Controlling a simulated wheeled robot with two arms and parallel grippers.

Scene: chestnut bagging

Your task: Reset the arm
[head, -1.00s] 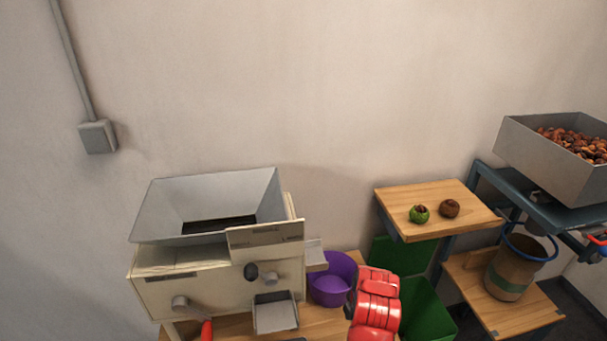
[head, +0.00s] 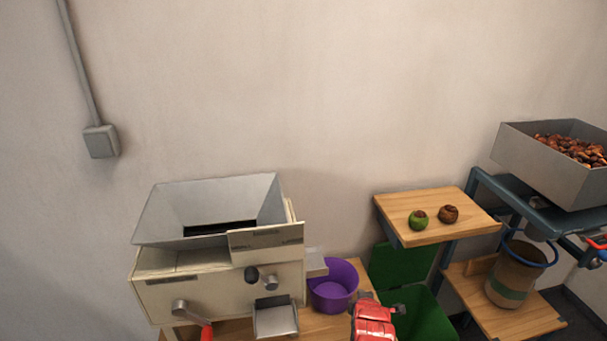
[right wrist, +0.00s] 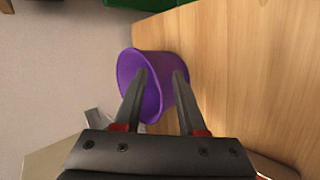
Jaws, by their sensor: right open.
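My right gripper (right wrist: 160,78) is open and empty in the right wrist view. Its two dark fingers are parted in front of the purple bowl (right wrist: 128,70), with no contact that I can make out. In the head view my red right arm comes up from the bottom edge, just right of the purple bowl (head: 340,272), and its fingers are hard to make out. My left gripper is not in view.
A cream machine with a metal hopper (head: 160,215) stands left of the bowl. A green bin (head: 425,315) is at right. A small wooden shelf (head: 435,235) holds two round items. A grey tray (head: 535,160) of chestnuts and a brown bag (head: 515,275) stand farther right.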

